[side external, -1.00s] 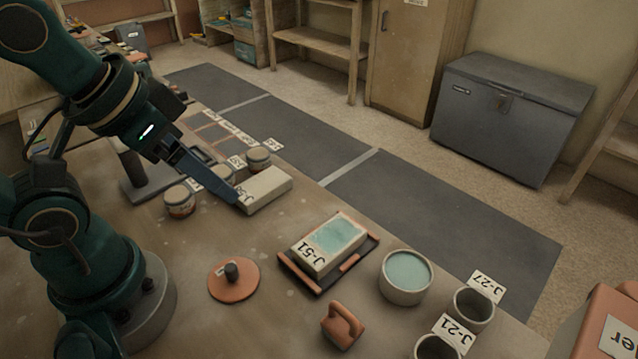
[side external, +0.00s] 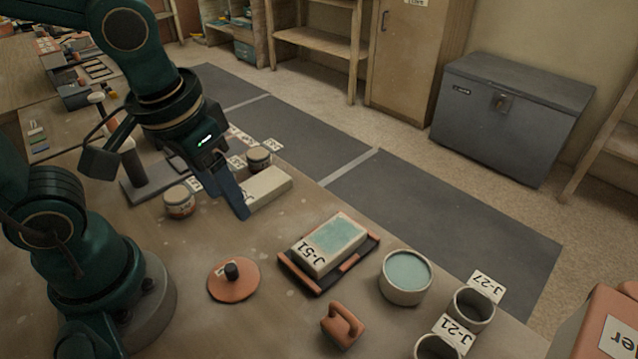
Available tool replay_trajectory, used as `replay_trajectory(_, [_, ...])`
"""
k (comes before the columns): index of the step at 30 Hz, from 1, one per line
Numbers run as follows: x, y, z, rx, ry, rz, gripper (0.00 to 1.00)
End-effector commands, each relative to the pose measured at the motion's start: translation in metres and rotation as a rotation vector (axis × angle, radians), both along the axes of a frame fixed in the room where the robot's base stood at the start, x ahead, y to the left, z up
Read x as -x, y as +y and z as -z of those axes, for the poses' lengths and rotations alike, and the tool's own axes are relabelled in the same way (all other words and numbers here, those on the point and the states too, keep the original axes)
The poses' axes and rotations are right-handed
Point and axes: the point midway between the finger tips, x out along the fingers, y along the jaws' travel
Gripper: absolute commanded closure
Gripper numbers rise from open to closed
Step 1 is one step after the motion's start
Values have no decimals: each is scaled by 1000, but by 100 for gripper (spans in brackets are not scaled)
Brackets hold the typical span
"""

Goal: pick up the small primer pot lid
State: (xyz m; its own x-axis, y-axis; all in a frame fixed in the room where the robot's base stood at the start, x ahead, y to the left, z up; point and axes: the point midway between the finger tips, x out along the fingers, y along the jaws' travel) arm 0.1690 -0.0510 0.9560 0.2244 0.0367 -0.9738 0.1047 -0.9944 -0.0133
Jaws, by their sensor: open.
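A round terracotta lid (side external: 233,281) with a dark upright knob lies flat on the workbench (side external: 200,330), left of the tray; it is the only loose lid I can make out. My gripper (side external: 241,210) is open, with its blue fingers pointing down. It is behind the lid in the picture, clearly apart from it. The fingertips are at the left end of a pale block (side external: 268,187) and partly cover it; I cannot tell whether they touch it. Nothing shows between the fingers.
A terracotta tray (side external: 345,268) holding a block marked J-51 (side external: 330,243) stands right of the lid. A terracotta handled tool (side external: 342,325) and a pot of pale green material (side external: 405,274) are farther right. Small jars (side external: 179,202) stand near my gripper. Bare bench surrounds the lid.

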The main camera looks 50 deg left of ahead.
Motion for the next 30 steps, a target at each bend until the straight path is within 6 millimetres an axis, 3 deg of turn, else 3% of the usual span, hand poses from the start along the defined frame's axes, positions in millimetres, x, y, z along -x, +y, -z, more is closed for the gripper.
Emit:
replay_trajectory(6, [6,-16,38,-70,211,67,38])
replay_trajectory(12, [15,-23,57,-115,314,132,38])
replay_trajectory(30, [23,-17,108,-123,333,148,38])
